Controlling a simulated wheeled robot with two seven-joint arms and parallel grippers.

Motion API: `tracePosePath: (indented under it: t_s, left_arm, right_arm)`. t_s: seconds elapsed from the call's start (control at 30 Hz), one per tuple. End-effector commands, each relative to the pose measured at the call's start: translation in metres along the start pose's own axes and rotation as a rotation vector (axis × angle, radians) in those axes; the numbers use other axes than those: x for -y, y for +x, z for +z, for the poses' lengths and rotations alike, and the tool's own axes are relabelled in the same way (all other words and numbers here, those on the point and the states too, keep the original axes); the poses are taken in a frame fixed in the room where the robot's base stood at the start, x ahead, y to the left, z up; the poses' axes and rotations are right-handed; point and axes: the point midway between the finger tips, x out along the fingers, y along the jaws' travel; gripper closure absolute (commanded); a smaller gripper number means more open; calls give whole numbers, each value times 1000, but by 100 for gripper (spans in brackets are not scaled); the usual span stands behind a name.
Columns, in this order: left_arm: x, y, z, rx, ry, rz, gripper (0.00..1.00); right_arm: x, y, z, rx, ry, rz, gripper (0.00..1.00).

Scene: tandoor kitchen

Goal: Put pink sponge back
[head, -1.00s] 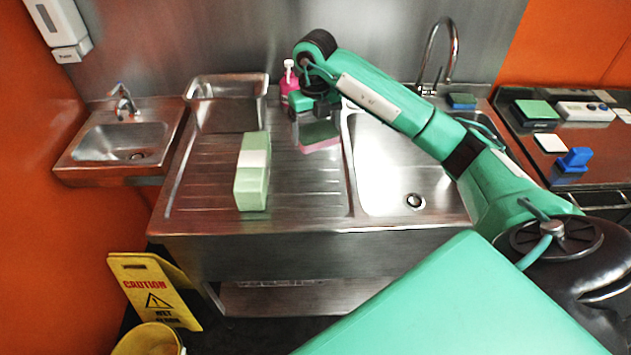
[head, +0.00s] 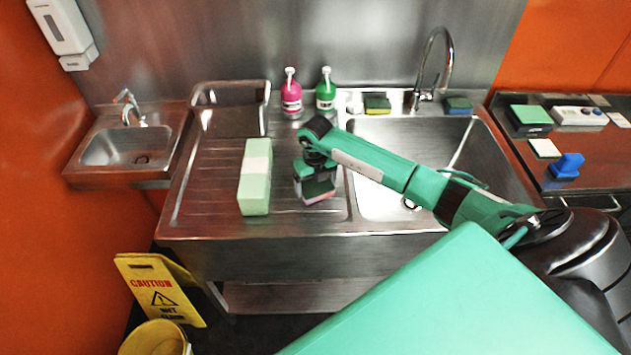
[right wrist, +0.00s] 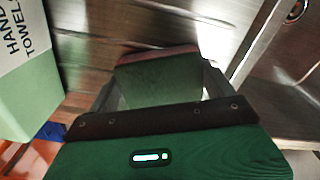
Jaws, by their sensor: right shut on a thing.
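The pink sponge (head: 318,197) has a pink side and a dark green side. It is held in my right gripper (head: 315,187), above the ribbed drainboard of the steel sink, right of the hand towel pack. In the right wrist view the sponge (right wrist: 157,80) sits between the two fingers, its green face toward the camera and a reddish edge at the far side. My right gripper is shut on it. I cannot tell how high above the drainboard it is. My left gripper is not in view.
A pale green towel pack (head: 255,180) stands on the drainboard. Pink (head: 291,97) and green bottles (head: 326,92), a yellow-green sponge (head: 377,104) and a blue-green sponge (head: 458,105) line the back ledge. The basin (head: 385,150) is at right; a caution sign (head: 160,290) stands below.

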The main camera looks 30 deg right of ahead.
Motion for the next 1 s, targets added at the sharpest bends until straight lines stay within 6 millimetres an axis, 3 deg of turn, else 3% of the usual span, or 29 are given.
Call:
tracePosePath:
  t_s: [0.27,0.3,0.37,0.73,1.0]
  left_arm:
    - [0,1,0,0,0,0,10]
    - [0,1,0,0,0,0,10]
    - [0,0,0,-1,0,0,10]
    - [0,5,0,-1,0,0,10]
    - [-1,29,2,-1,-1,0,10]
  right_arm:
    - [0,3,0,1,0,0,40]
    - [0,3,0,1,0,0,11]
    - [0,2,0,1,0,0,0]
    - [0,-6,1,4,-1,0,0]
    - [1,-58,2,7,-1,-1,0]
